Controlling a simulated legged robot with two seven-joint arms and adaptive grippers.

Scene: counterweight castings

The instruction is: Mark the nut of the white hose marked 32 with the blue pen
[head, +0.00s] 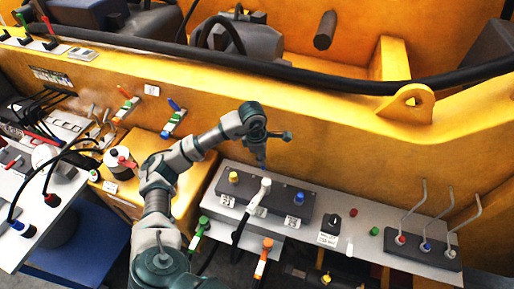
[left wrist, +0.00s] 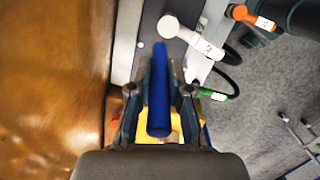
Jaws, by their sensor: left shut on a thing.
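The white hose (head: 251,208) stands at the valve block, its pale round end pointing up. It also shows in the left wrist view (left wrist: 190,38), with a small tag whose marking I cannot read. The nut is not clearly distinguishable from the white end. My left gripper (head: 262,163) is just above the white end in the head view. In the left wrist view the left gripper (left wrist: 160,88) is shut on the blue pen (left wrist: 159,95). The pen's far end points at the white end, seemingly with a small gap. In the head view I cannot make out the pen. My right gripper is in neither view.
A green-ended hose (head: 200,228) and an orange-ended hose (head: 264,255) stand near the white one. The dark valve block (head: 270,202) carries yellow and blue knobs. Bent levers (head: 424,212) rise at the right. The yellow casting wall (head: 340,130) stands close behind.

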